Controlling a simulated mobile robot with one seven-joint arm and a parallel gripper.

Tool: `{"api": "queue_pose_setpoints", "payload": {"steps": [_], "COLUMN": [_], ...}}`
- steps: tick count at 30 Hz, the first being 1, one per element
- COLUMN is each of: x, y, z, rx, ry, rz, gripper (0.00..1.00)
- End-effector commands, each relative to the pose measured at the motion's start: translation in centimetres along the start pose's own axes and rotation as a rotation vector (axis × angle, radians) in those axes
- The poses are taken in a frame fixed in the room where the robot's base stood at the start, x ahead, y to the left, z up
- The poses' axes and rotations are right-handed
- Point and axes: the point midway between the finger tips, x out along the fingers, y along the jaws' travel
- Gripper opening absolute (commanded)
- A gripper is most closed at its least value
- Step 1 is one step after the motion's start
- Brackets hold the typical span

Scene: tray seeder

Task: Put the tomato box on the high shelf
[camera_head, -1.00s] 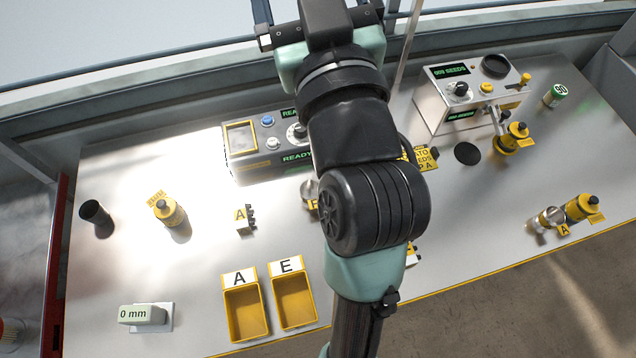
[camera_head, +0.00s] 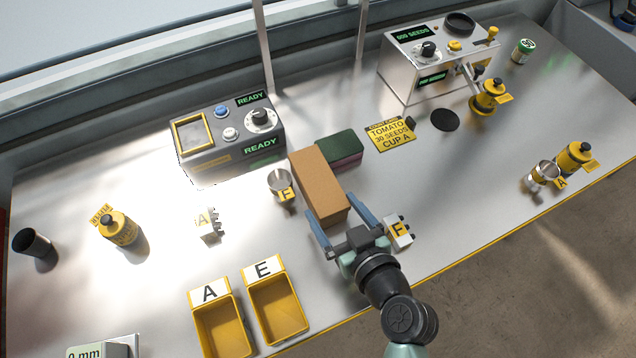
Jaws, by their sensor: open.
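No box in view reads as tomato. A plain orange-brown box (camera_head: 320,182) lies lengthwise near the middle of the bench. A smaller box, dark green on top with a dark red side (camera_head: 340,147), sits just behind it to the right; I cannot tell which is the tomato box. My gripper (camera_head: 335,205) is open over the near end of the brown box, one finger on each side. It appears not closed on it; contact is unclear. No high shelf shows; only two upright posts (camera_head: 266,45) rise at the back.
A yellow card reading TOMATO 30 SEEDS CUP A (camera_head: 390,134) lies right of the boxes. A block marked F (camera_head: 399,232) is close right of my gripper. A metal cup F (camera_head: 281,184) stands left. Yellow bins A (camera_head: 222,325) and E (camera_head: 278,302) are at the front.

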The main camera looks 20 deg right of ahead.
Motion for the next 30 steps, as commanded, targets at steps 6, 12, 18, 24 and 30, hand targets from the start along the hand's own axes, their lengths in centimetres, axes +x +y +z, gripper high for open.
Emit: {"api": "queue_pose_setpoints", "payload": {"steps": [6,12,18,24,30], "x": [2.1,4.0,6.6,7.4,7.4], "y": [0.0,0.2,0.4,0.3,0.3], "z": [-0.1,-0.3,-0.3,-0.1,-0.1], "rx": [-0.001,0.000,-0.001,-0.001,-0.001], "ry": [0.000,0.000,0.001,0.000,0.000], "rz": [0.000,-0.001,0.000,-0.001,0.000], "gripper": [0.90,0.90,0.90,0.90,0.83]}}
